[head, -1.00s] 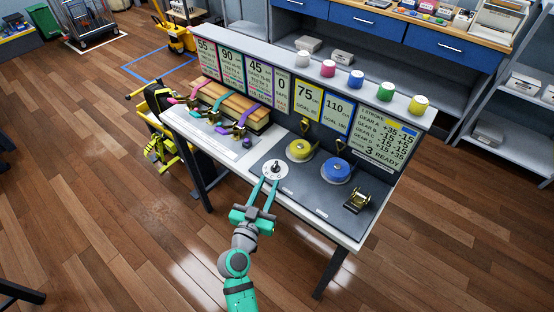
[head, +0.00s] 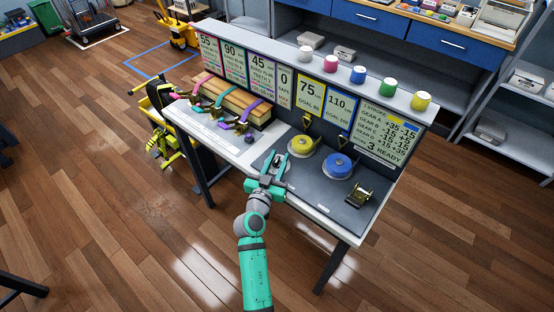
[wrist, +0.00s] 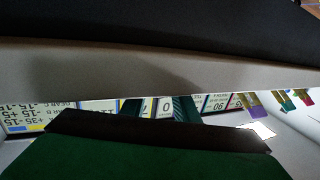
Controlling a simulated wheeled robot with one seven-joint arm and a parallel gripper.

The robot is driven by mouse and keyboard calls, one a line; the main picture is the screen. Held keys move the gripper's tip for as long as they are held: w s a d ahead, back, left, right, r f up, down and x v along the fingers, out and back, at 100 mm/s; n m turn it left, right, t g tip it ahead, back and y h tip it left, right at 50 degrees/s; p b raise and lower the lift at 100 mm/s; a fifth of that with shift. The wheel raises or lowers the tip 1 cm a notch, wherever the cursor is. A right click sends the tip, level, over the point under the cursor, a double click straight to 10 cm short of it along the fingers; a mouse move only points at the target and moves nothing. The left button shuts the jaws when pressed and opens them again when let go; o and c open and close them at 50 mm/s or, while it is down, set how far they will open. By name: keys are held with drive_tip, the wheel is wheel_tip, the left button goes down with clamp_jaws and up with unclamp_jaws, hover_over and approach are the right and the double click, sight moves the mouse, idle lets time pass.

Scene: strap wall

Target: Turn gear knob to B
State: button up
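The gear knob, which showed earlier as a white dial with a small dark knob on the dark panel, is now hidden behind my gripper in the head view. My gripper (head: 273,157) is over the dial's place, left of the yellow disc. Its two teal fingers stand apart. In the wrist view the fingers (wrist: 158,108) also stand apart, with the card marked 0 (wrist: 166,107) showing between them. Nothing shows held. Whether the fingers touch the knob cannot be seen. The gear card (head: 384,131) on the upright board lists gears A to D.
Right of my gripper are a yellow disc (head: 301,146), a blue disc (head: 338,166) and a metal ratchet buckle (head: 358,195). Coloured straps (head: 244,112) cross a wooden stack at the left. Several coloured spools stand on the top ledge (head: 318,72).

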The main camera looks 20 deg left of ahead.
clamp_jaws()
drive_tip(key=shift+s+a+m+h, duration=0.1)
drive_tip(key=shift+m+h, duration=0.2)
drive_tip(key=shift+h, duration=0.2)
drive_tip(key=m+h, duration=0.2)
drive_tip(key=h, duration=0.2)
drive_tip(key=shift+m+g, duration=0.3)
drive_tip(key=m+g+h, duration=0.2)
drive_tip(key=m+h, duration=0.1)
drive_tip(key=h, duration=0.1)
drive_tip(key=shift+r+h, duration=0.1)
drive_tip(key=shift+h, duration=0.3)
drive_tip(key=shift+m+g+h, duration=0.7)
drive_tip(key=shift+m+h, duration=0.1)
drive_tip(key=shift+d, duration=0.2)
unclamp_jaws()
